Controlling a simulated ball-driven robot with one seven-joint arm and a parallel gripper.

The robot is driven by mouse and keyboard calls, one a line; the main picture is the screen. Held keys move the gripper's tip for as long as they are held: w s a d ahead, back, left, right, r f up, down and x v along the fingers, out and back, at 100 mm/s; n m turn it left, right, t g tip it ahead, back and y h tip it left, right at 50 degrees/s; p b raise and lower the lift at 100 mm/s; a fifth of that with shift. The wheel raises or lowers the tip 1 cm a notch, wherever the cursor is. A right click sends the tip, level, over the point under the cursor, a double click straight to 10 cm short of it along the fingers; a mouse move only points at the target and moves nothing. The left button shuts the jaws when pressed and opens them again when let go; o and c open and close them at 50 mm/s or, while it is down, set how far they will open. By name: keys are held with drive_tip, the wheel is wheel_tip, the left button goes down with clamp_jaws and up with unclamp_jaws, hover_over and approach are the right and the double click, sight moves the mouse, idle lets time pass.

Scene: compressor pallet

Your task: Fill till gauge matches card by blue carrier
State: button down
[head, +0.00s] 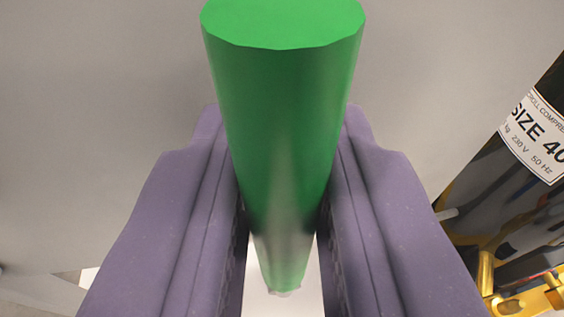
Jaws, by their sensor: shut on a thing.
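My gripper (283,225) fills the lower middle of the head view, with one purple-grey finger on each side. It is shut on a green cylinder (285,110). The cylinder's flat end is at the top of the picture and its body narrows downward between the fingers. No gauge, card or blue carrier shows in this view.
At the right stands a black compressor (500,205) with a white label (540,135) reading "SIZE 40", "230 V" and "50 Hz". Yellow-gold metal parts (487,275) are at its base. A plain grey surface (100,110) fills the background.

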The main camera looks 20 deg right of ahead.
idle(0.4)
drive_tip(key=c, duration=1.1)
unclamp_jaws()
drive_tip(key=shift+o, duration=0.2)
drive_tip(key=p+v, duration=0.2)
drive_tip(key=v, duration=0.5)
drive_tip(key=shift+s, duration=0.4)
drive_tip(key=shift+r, duration=0.1)
